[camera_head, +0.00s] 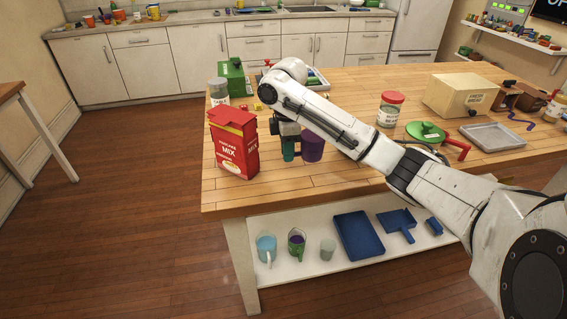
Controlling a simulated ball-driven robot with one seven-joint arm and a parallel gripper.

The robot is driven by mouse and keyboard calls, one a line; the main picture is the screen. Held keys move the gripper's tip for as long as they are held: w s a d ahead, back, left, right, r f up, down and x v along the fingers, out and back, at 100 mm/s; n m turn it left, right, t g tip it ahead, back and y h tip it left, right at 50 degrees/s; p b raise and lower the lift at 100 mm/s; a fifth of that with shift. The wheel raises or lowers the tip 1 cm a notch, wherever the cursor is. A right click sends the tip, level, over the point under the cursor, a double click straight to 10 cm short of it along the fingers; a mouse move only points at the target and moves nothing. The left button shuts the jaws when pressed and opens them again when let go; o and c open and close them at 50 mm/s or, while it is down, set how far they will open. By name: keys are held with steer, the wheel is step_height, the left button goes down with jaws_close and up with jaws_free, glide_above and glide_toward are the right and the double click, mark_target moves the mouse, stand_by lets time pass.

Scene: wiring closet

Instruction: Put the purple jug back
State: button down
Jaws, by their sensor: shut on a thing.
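The purple jug (312,146) is upright at the table's front left part, partly hidden behind my arm. My gripper (288,137) points down just left of the purple body and is shut on the jug. A teal piece (288,151) shows below the fingers, against the jug's left side; I cannot tell whether it is the jug's handle. I also cannot tell whether the jug's base touches the table.
A red pancake mix box (235,145) stands close left of my gripper. A grey-lidded can (218,91) and a green box (232,77) are behind it. A red-lidded jar (390,108) and green pan (427,132) are right. The lower shelf (310,262) holds cups and blue trays.

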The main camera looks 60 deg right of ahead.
mark_target(283, 171)
steer(key=shift+w+d+f, duration=0.15)
steer(key=shift+w+f, duration=0.3)
steer(key=shift+f, duration=0.1)
steer(key=shift+w+d+f, duration=0.15)
steer(key=shift+w+f, duration=0.25)
steer(key=shift+f, duration=1.55)
steer(key=shift+f, duration=0.2)
steer(key=c, duration=1.1)
jaws_free()
steer(key=shift+o, duration=0.2)
step_height(283, 171, up, 12)
steer(key=shift+r, duration=0.2)
